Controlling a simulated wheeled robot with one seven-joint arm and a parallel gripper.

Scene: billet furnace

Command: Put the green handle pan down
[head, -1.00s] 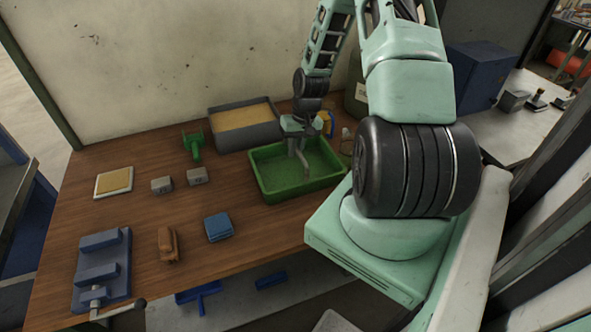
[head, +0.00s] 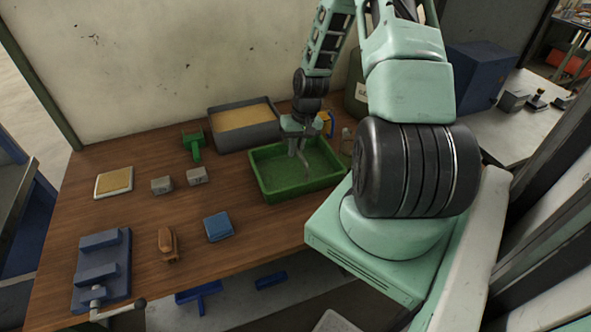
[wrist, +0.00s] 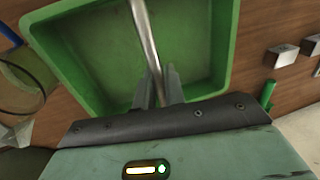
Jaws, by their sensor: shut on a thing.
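My gripper (head: 298,147) is over the green tray (head: 267,187), near its back. In the wrist view my gripper (wrist: 158,90) is shut on a slim silver metal rod (wrist: 146,35), which reaches out over the tray (wrist: 228,45). The rod's far end is cut off there, and I cannot tell whether it touches the tray floor. A small green pan-like thing with a green handle (head: 194,145) lies on the table left of the tray, apart from my gripper. Its handle also shows at the right of the wrist view (wrist: 268,95).
A grey sand-filled bin (head: 243,124) stands behind the green tray. Two grey blocks (head: 161,185), a blue block (head: 219,227), a brown tool (head: 168,244) and a blue vise (head: 102,268) are on the wooden table (head: 215,268). A bottle (head: 347,142) stands right of the tray.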

